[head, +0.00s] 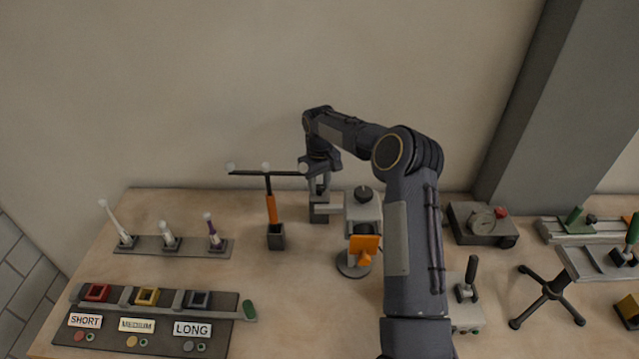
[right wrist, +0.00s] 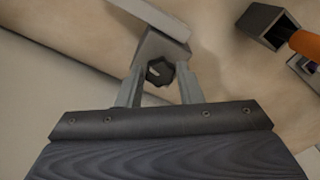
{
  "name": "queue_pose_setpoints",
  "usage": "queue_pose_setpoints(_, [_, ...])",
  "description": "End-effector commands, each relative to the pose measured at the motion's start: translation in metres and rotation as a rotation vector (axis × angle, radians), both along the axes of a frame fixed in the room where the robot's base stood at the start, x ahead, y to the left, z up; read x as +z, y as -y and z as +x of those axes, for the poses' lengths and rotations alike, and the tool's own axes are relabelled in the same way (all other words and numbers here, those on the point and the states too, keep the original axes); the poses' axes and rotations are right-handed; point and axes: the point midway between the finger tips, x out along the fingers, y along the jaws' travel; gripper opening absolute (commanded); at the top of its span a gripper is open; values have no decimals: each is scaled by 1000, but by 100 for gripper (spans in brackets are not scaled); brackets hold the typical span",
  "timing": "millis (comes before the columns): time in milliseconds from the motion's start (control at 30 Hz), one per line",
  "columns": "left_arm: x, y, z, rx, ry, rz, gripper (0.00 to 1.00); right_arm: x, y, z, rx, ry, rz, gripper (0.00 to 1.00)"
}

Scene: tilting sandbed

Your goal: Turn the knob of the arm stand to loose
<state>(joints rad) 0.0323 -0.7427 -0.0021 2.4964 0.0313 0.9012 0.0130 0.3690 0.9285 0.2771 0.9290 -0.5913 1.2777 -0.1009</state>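The arm stand shows in the head view as a grey block (head: 319,214) at the back middle of the table, with a light bar reaching right from it. In the right wrist view its block (right wrist: 154,46) carries a dark faceted knob (right wrist: 160,71). My right gripper (head: 318,185) points down over the block. In the right wrist view the two fingers of my right gripper (right wrist: 161,75) stand on either side of the knob, very close to it; whether they press on it I cannot tell. The knob is hidden in the head view. My left gripper is not in view.
Just left stands a dark holder (head: 276,238) with an orange-handled T-shaped tool (head: 271,208). An orange piece (head: 363,246) and a round base (head: 352,266) are close on the right. A grey box with a dial (head: 482,222) lies further right. My right forearm hides part of the table.

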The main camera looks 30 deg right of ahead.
Motion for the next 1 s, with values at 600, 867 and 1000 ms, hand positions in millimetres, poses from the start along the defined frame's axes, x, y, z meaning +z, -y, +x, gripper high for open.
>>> queue_pose_setpoints(600, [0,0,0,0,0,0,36,1,0,0,100,0,-1,8])
queue_pose_setpoints(867, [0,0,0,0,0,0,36,1,0,0,307,0,-1,8])
queue_pose_setpoints(1000, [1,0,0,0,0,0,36,1,0,1,441,1,-2,8])
